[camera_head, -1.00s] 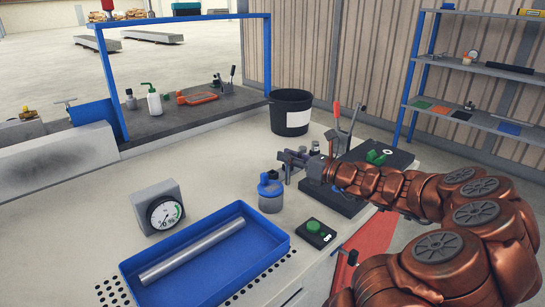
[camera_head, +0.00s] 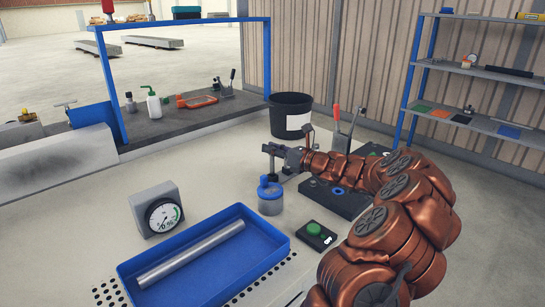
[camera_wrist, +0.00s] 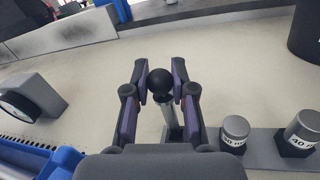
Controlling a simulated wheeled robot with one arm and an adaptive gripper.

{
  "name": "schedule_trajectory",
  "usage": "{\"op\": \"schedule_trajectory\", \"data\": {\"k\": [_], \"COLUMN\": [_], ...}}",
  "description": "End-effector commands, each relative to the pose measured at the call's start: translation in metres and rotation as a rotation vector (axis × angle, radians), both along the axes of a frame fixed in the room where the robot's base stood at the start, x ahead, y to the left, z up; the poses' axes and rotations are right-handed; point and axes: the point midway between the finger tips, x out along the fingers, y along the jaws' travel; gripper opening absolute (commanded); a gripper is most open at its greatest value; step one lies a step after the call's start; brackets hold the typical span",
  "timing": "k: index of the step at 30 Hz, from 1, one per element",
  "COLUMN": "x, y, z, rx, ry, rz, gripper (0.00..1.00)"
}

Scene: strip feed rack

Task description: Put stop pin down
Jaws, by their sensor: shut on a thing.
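The stop pin (camera_wrist: 161,82) shows in the wrist view as a black ball knob on a bright metal shaft (camera_wrist: 172,115). My gripper (camera_wrist: 163,75) is shut on it, with purple-padded fingers on either side of the knob. In the head view, my gripper (camera_head: 274,151) is above the worktable, just over and behind a grey cylinder with a blue top (camera_head: 270,200). The pin is too small there to make out clearly. I cannot tell whether its lower end touches anything.
A blue tray (camera_head: 285,240) holding a metal bar (camera_head: 190,253) is at the front. A dial gauge (camera_head: 158,213) stands to its left. A green button box (camera_head: 315,235), dark block (camera_head: 345,207) and black bin (camera_head: 290,112) are nearby. Grey cylinders (camera_wrist: 235,130) stand at right in the wrist view.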

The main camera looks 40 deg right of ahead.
Motion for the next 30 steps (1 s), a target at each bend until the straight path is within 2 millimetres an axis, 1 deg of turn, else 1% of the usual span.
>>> {"op": "schedule_trajectory", "data": {"k": [1,4,17,18,25,30], "x": [0.000,0.000,0.000,0.000,0.000,-0.001], "y": [0.000,-0.001,0.000,0.000,0.000,0.000], "z": [-0.011,-0.022,-0.025,-0.026,-0.026,-0.026], "rx": [0.003,0.001,-0.001,-0.001,-0.001,-0.001], "ry": [0.001,0.001,-0.001,-0.001,-0.001,-0.001], "rz": [-0.001,-0.001,-0.001,-0.001,0.000,0.000], "gripper": [0.00,0.00,0.00,0.26,0.49,0.50]}}
